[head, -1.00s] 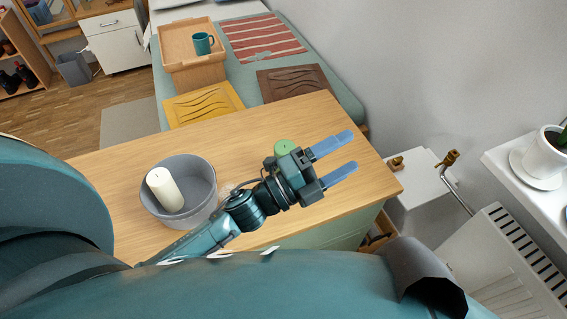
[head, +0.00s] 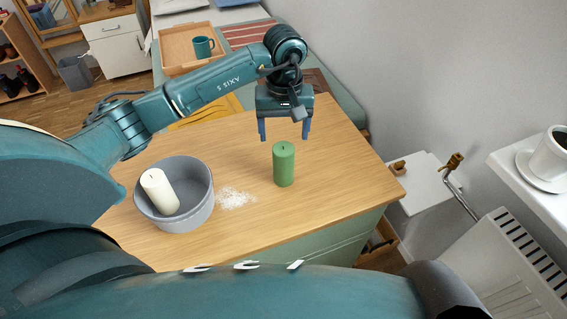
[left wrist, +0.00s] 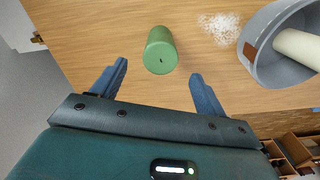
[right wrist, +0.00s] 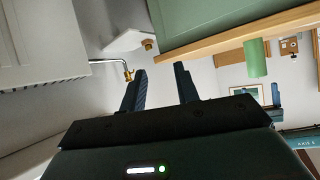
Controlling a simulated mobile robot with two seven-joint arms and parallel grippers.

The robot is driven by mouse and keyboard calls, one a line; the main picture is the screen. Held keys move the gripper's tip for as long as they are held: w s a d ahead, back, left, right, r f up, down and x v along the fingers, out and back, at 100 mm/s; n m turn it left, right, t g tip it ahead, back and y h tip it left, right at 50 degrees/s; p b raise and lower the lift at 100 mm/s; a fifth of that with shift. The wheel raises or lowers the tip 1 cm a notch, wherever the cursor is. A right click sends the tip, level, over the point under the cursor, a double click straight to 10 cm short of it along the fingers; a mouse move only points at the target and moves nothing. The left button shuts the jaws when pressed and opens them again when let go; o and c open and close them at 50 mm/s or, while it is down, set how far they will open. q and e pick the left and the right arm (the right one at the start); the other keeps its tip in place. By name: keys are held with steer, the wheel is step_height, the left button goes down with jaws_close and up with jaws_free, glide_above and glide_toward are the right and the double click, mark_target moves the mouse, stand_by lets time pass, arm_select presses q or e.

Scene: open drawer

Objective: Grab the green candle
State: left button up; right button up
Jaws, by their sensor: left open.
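The green candle (head: 284,165) stands upright on the wooden tabletop in the head view. In the left wrist view the green candle (left wrist: 160,50) is ahead of the fingers, centred between them but beyond their tips. My left gripper (head: 284,136) is open and empty, pointing down above and just behind the candle, apart from it. Its two blue fingers also show in the left wrist view (left wrist: 158,75). My right gripper (right wrist: 160,70) shows in its own wrist view with its fingers apart and nothing between them. The green candle (right wrist: 257,58) is also in that view, at the right.
A grey bowl (head: 203,203) holding a white candle (head: 160,191) stands left of the green candle. White grains (head: 235,198) lie on the tabletop (head: 335,160) between them. A wooden tray (head: 180,55) with a teal mug (head: 203,47) is at the back.

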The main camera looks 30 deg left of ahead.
mark_target(284, 159)
arm_select(q)
step_height(284, 159, down, 10)
steer(key=shift+s+r+p, duration=0.1)
steer(key=shift+s+p, duration=0.05)
steer(key=shift+p, duration=0.55)
steer(key=shift+c, duration=0.5)
steer(key=c, duration=1.1)
